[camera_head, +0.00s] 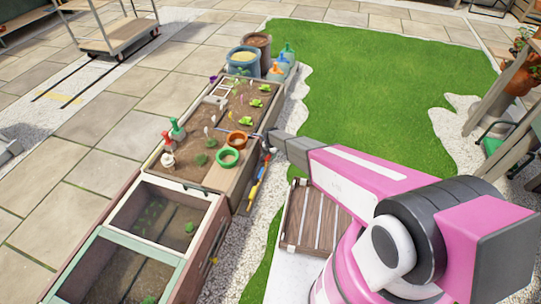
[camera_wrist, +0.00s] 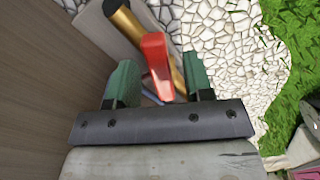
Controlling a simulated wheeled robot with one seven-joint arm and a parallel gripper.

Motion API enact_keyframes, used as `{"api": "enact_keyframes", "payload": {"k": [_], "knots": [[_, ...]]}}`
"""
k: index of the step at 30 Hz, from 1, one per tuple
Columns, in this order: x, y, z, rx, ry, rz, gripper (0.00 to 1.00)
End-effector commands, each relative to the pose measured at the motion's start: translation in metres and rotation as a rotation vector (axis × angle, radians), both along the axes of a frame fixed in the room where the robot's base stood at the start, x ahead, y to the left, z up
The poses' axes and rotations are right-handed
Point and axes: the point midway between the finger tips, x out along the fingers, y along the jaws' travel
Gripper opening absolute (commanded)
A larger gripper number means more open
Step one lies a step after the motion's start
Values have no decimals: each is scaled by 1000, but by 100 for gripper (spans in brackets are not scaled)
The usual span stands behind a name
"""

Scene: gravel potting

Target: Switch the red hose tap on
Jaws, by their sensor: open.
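The red tap lever (camera_wrist: 157,58) shows in the wrist view, standing between the two green fingers of my gripper (camera_wrist: 161,76). My gripper is open, with a gap visible on each side of the lever. The lever's lower end is partly hidden near the gripper's base. A brass-coloured pipe (camera_wrist: 125,20) runs diagonally behind the lever. In the head view my gripper (camera_head: 271,143) is at the right side of the planter box, and the tap is too small and hidden to make out clearly.
A brown wooden wall (camera_wrist: 35,75) lies close on the left in the wrist view, with pale gravel (camera_wrist: 225,35) and grass to the right. A slatted crate (camera_head: 312,220) sits below my arm.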

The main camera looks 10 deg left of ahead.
Motion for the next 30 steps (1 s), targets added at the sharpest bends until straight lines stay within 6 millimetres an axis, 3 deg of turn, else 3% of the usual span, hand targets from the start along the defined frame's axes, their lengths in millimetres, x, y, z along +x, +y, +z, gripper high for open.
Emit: {"api": "enact_keyframes", "payload": {"k": [2, 6, 19, 30], "knots": [[0, 0, 0, 0, 0, 0, 47], [0, 0, 0, 0, 0, 0, 1], [-1, -2, 1, 0, 1, -54, 0], [-8, -11, 1, 0, 2, -327, 0]]}}
